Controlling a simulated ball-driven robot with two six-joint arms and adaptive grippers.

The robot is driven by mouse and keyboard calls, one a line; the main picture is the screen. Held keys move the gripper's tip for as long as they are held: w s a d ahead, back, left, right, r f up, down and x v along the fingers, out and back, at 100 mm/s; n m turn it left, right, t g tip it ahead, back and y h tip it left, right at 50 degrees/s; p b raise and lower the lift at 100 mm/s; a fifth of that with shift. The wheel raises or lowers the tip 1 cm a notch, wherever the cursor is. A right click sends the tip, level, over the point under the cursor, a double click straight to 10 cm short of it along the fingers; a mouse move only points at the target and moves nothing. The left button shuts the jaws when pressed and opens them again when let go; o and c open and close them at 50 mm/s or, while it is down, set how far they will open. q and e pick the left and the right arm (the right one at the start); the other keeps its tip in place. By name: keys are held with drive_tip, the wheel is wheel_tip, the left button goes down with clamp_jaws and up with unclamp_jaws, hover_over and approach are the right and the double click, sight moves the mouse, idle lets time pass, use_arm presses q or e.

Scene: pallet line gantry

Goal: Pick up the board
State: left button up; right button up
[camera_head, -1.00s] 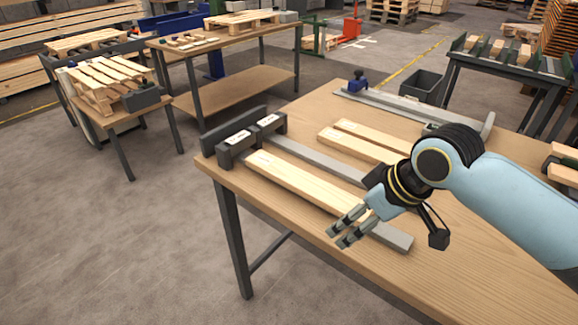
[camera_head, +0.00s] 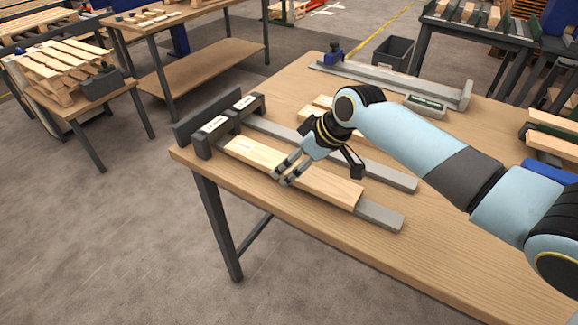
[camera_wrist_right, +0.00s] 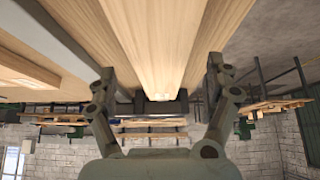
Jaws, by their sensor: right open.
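The pale wooden board (camera_head: 325,187) lies on a grey rail (camera_head: 381,216) near the front edge of the workbench, its far left end by a dark end block (camera_head: 204,143). My right gripper (camera_head: 281,177) is open over the middle of the board in the head view. In the right wrist view the board (camera_wrist_right: 162,35) runs between the two spread fingers of the gripper (camera_wrist_right: 160,82), with a gap to each side. I cannot tell its exact height above the board. My left gripper is not in view.
A second grey rail (camera_head: 390,176) lies behind, with more boards (camera_head: 312,112) partly hidden by my right arm. A long grey fixture with a blue clamp (camera_head: 333,53) stands at the bench's back. The bench's right front (camera_head: 450,235) is clear.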

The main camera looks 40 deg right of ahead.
drive_tip(key=shift+x, duration=0.9)
drive_tip(key=c, duration=1.4)
drive_tip(key=shift+r, duration=0.1)
